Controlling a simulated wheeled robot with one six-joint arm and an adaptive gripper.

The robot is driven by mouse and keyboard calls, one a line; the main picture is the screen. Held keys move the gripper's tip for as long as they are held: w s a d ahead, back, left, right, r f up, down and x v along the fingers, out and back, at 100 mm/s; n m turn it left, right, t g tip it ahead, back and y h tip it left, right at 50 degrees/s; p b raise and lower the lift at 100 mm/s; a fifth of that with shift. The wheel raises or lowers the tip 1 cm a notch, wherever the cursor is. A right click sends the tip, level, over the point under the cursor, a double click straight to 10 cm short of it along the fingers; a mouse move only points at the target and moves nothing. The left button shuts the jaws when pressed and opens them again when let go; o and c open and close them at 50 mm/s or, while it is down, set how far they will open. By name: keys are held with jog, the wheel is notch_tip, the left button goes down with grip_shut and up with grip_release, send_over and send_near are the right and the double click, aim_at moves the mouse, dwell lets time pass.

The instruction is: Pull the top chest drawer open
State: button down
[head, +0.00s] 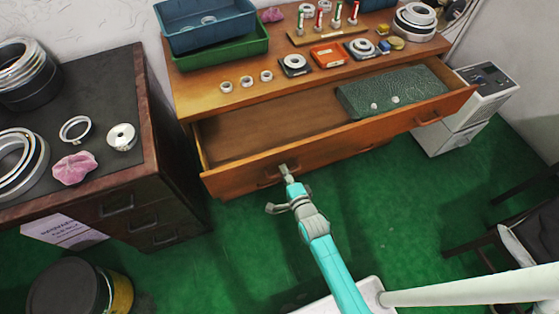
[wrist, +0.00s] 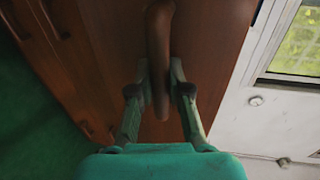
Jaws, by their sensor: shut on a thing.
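The top drawer (head: 240,182) of the wooden chest (head: 205,98) stands pulled out in the head view, with its inside showing. A green speckled box (head: 400,88) with two small white pieces on it lies in its right part. My gripper (head: 284,172) is at the drawer's left handle. In the wrist view my gripper (wrist: 160,88) has its two fingers on either side of the brown handle (wrist: 160,40), shut on it. The drawer's right handle (head: 428,121) is free. The fingertips are small in the head view.
Blue (head: 205,25) and green (head: 222,52) trays, rings and small boxes stand on the chest top. A dark cabinet (head: 160,130) with rings and a pink cloth stands close on the left. A white machine (head: 480,105) is at the right. Green floor (head: 400,200) lies open in front.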

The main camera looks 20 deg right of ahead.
jog(key=shift+s, duration=0.8)
jog(key=c, duration=1.1)
grip_release()
jog(key=s+r, duration=0.2)
jog(key=s, duration=0.9)
jog(key=shift+s+r, duration=0.15)
jog(key=shift+s, duration=0.2)
jog(key=s+r+n, duration=0.9)
jog(key=s, duration=0.4)
jog(key=s+r+n+g, duration=0.1)
jog(key=s+r+n, duration=0.8)
jog(key=s, duration=0.3)
jog(key=shift+s+r, duration=0.2)
jog(key=shift+s, duration=0.15)
